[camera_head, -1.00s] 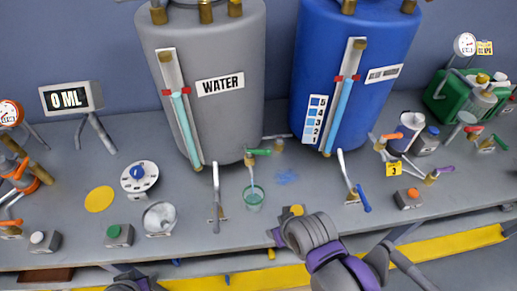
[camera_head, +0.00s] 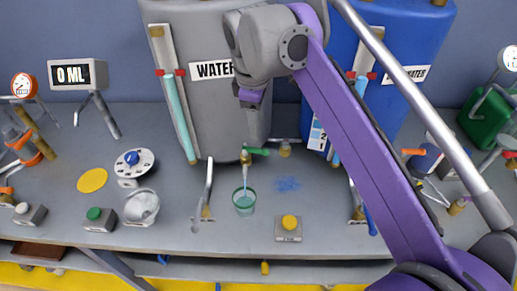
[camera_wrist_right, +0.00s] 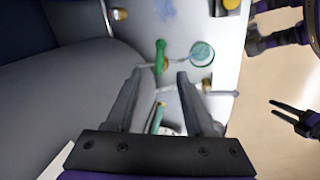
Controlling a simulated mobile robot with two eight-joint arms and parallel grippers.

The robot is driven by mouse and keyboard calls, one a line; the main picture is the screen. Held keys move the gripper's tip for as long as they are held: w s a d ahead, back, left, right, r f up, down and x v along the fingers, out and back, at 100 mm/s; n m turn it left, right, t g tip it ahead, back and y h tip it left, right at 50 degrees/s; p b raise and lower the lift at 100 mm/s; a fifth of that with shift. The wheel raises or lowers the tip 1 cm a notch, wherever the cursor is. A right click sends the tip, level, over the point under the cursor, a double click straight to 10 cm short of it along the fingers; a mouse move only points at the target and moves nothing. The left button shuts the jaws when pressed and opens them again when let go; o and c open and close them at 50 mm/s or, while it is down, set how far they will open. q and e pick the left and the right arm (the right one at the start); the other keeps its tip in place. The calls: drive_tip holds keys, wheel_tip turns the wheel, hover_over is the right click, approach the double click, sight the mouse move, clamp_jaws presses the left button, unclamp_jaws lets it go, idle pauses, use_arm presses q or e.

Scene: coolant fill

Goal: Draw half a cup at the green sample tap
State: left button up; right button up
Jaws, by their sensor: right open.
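The green-handled tap (camera_head: 255,151) is at the front foot of the grey WATER tank (camera_head: 195,90). A clear greenish cup (camera_head: 244,203) stands beneath its spout, with a pale streak from spout to cup; I cannot read the level. In the right wrist view, the green handle (camera_wrist_right: 160,56) lies beyond my fingertips and the cup (camera_wrist_right: 202,54) is to its right. My right gripper (camera_wrist_right: 158,76) is open and empty, short of the handle. In the head view it (camera_head: 250,100) is in front of the tank, fingers unclear. My left gripper (camera_wrist_right: 272,107) shows at the right, fingers apart and empty.
A metal lever (camera_head: 208,185) stands left of the cup and a yellow button box (camera_head: 289,226) to its right. A display (camera_head: 77,73) reads 0 ML. A blue stain (camera_head: 287,184) marks the bench. My right arm covers part of the blue tank (camera_head: 400,105).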

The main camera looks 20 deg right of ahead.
sight(259, 149)
drive_tip(key=f, duration=0.3)
drive_tip(key=w+f+b, duration=0.1)
drive_tip(key=f, duration=0.3)
drive_tip(key=d+f+b, duration=0.1)
drive_tip(key=f, duration=0.2)
drive_tip(key=shift+w+f, duration=0.25)
drive_tip(key=shift+w, duration=0.1)
clamp_jaws()
